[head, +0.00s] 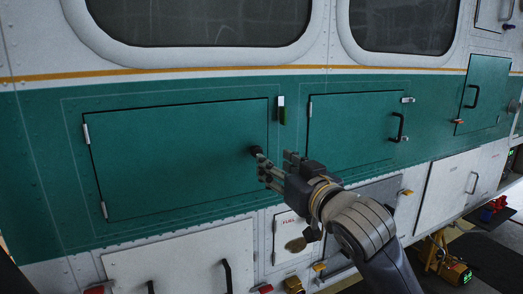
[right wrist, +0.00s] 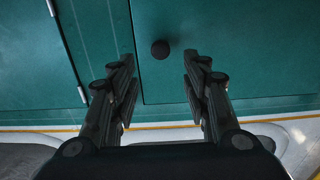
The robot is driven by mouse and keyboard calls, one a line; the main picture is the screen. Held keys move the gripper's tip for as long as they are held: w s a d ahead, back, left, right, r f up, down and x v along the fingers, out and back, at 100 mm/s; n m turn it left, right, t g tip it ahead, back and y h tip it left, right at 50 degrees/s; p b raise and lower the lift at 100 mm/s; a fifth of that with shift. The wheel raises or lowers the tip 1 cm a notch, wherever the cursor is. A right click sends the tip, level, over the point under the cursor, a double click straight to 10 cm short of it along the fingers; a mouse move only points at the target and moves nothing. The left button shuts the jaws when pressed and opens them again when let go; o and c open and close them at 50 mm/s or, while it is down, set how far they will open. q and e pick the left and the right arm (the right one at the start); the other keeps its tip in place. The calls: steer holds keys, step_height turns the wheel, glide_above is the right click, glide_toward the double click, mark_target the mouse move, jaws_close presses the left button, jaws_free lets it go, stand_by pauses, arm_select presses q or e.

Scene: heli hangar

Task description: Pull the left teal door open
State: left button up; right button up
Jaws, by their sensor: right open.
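The left teal door (head: 170,160) is a wide panel with hinges on its left edge, and it looks flush with the teal wall. A round black knob (head: 255,151) sits near its right edge. My right gripper (head: 275,159) is open in front of the knob. In the right wrist view, the knob (right wrist: 160,49) lies between and just beyond the two fingertips (right wrist: 158,66), with a visible gap on each side. That view also shows part of the left teal door (right wrist: 225,60). My left gripper is not in view.
A second teal door (head: 350,135) with a black handle is to the right. White lower panels (head: 185,262) with black handles lie below. A yellow device (head: 447,265) stands on the floor at right.

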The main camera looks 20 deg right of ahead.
mark_target(258, 151)
steer(key=w, duration=0.2)
steer(key=w+p, duration=0.1)
steer(key=w, duration=0.2)
steer(key=w+p, duration=0.1)
steer(key=w, duration=0.2)
steer(key=shift+a, duration=0.3)
jaws_close()
